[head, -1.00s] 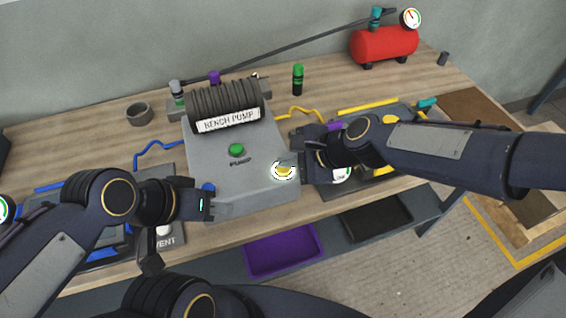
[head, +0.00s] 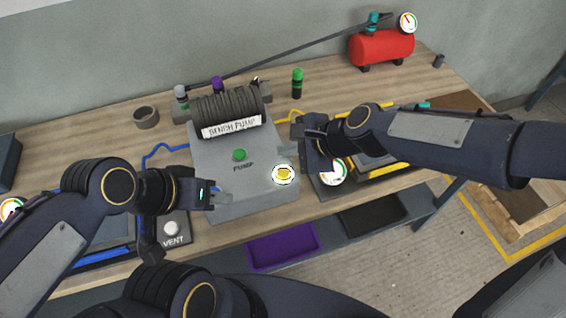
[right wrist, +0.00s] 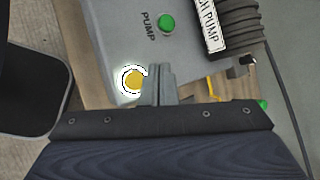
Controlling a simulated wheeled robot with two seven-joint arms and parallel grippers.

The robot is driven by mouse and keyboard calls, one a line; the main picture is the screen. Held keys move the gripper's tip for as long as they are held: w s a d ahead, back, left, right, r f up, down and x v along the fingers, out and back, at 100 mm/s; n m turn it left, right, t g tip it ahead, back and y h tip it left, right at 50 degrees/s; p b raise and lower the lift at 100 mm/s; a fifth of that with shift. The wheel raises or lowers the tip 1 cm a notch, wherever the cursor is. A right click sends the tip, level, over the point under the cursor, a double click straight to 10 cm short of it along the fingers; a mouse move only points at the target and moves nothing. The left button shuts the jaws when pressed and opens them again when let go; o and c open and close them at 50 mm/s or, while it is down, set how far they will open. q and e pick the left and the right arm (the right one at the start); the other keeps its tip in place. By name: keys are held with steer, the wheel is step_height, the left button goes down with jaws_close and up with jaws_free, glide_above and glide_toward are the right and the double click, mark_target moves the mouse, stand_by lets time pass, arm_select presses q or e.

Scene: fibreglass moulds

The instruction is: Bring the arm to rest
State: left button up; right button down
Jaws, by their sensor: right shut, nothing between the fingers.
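My right gripper (head: 287,150) is above the grey bench pump (head: 215,195), near its right side, with its fingers shut and empty. In the right wrist view the shut fingers (right wrist: 158,82) show beside the round yellow button or lamp (right wrist: 133,80) with a white ring; I cannot tell whether they touch it. In the head view that yellow button (head: 283,174) is fully visible, just below the fingertips. My left gripper (head: 217,194) is at the pump's front left corner, and its finger opening is unclear.
A green pump button (head: 239,155) is on the pump's top. A white vent button (head: 171,228) is at the front left, a dial gauge (head: 333,171) right of the pump. A purple tray (head: 283,247) and a black tray (head: 373,215) sit below the bench. A red tank (head: 382,47) stands at the back.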

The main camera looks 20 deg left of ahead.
stand_by(0.3)
steer(key=s+d+r+n+t+h, duration=0.1)
steer(key=s+d+r+n, duration=0.15)
steer(key=d, duration=0.55)
steer(key=s+d+r+n+t, duration=0.1)
steer(key=d+r+n, duration=0.15)
steer(key=d, duration=0.45)
steer(key=s+d+f+n+h, duration=0.1)
steer(key=s+d+n+h, duration=0.1)
steer(key=s+d, duration=0.4)
steer(key=s+d+f+n+t+h, duration=0.1)
steer(key=s+d+n+h, duration=0.1)
steer(key=s+d, duration=0.4)
steer(key=d+n, duration=0.1)
steer(key=d, duration=0.2)
steer(key=shift+s+d+f, duration=0.3)
steer(key=shift+s+d, duration=0.05)
steer(key=shift+d, duration=0.05)
